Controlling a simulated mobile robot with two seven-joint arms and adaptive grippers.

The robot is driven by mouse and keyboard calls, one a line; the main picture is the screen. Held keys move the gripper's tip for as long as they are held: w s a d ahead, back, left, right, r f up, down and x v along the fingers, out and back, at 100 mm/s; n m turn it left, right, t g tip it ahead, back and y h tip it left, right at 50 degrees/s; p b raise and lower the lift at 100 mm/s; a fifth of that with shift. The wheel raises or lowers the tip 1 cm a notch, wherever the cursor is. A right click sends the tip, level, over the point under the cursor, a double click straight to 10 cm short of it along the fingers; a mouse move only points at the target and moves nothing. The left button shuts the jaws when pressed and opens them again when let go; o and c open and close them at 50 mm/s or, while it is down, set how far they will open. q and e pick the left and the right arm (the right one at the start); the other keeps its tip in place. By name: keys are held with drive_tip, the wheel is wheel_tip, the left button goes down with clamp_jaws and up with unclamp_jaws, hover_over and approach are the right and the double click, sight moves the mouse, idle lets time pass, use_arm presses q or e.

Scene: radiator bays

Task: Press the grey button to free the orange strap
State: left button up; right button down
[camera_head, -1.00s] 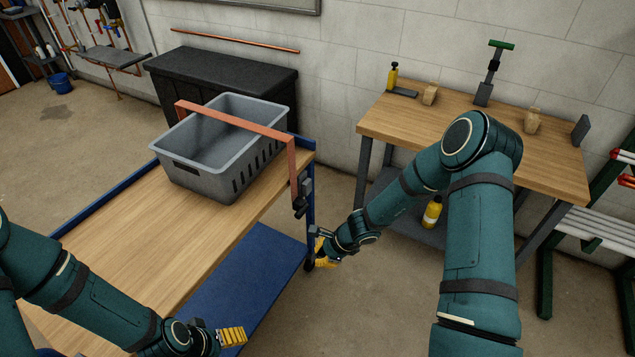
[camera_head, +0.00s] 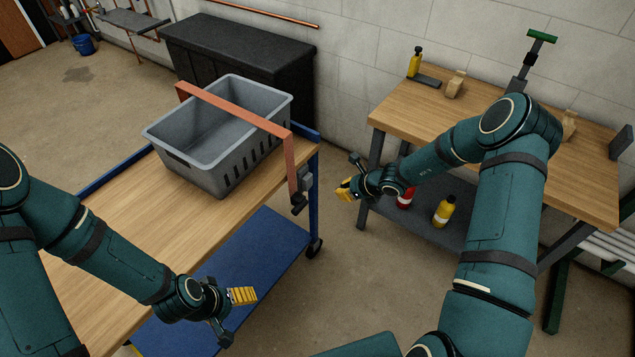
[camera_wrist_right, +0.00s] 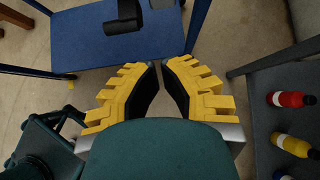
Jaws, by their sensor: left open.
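The orange strap (camera_head: 240,110) runs over the grey crate (camera_head: 190,165) and down its right side. It ends at a dark buckle (camera_head: 301,192) on the cart's right edge. I cannot make out the grey button on it at this size. My right gripper (camera_head: 345,190) is to the right of the buckle, apart from it, over the floor. In the right wrist view its fingers (camera_wrist_right: 160,68) are close together with only a narrow gap and nothing between them. The dark buckle part (camera_wrist_right: 126,16) shows ahead of them. My left gripper (camera_head: 236,312) is open and empty near the cart's front.
The cart (camera_head: 140,220) has a wooden top and a blue lower shelf (camera_head: 255,250). A wooden workbench (camera_head: 400,110) stands at right, with a yellow bottle (camera_head: 444,211) and a red bottle (camera_head: 405,197) on its lower shelf. Floor is clear between cart and bench.

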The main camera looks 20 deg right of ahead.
idle(0.3)
drive_tip(key=shift+w, duration=0.1)
drive_tip(key=b, duration=0.1)
approach(308, 189)
drive_tip(key=x, duration=0.6)
drive_tip(key=shift+w+f, duration=0.2)
drive_tip(key=shift+f, duration=0.05)
